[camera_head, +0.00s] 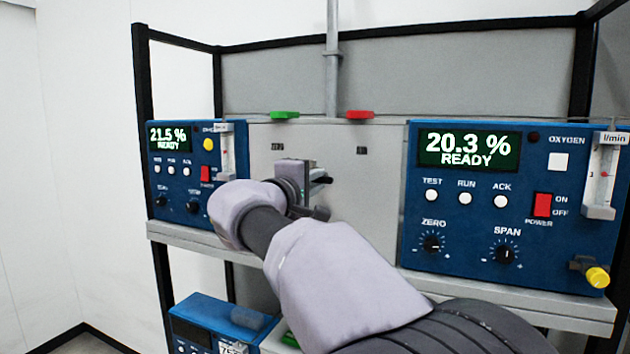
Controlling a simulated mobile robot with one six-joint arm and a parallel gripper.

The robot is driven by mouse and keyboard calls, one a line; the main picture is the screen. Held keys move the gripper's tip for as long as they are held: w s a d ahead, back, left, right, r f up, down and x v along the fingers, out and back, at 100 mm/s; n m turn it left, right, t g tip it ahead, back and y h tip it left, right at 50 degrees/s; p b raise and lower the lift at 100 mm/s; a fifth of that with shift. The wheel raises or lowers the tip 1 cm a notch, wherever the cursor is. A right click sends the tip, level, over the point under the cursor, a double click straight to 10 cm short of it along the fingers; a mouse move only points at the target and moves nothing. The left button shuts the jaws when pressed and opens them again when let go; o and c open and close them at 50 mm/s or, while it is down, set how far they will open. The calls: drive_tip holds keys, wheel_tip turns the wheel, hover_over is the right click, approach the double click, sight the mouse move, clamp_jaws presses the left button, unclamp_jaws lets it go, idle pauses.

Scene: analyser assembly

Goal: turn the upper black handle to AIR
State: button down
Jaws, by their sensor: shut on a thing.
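My arm reaches from the lower right to the grey panel (375,190) between the two blue analysers. My gripper (308,180) is at the panel, shut on the upper black handle (326,181). Only a short dark end of the handle shows to the right of the jaws, pointing roughly right; the rest is hidden by my gripper and wrist. Whether the handle lines up with either label cannot be told.
The left analyser (175,185) reads 21.5 % READY and the right analyser (470,240) reads 20.3 % READY. Green (285,115) and red (360,115) levers top the panel, by a vertical grey pipe (332,70). A yellow-tipped knob (597,277) juts out at right.

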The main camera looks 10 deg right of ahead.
drive_tip(key=shift+r, duration=0.1)
idle(0.3)
drive_tip(key=c, duration=1.4)
unclamp_jaws()
drive_tip(key=b+v, duration=0.1)
drive_tip(key=v, duration=1.6)
drive_tip(key=shift+s+b, duration=0.2)
drive_tip(key=shift+b, duration=0.15)
drive_tip(key=shift+a, duration=0.1)
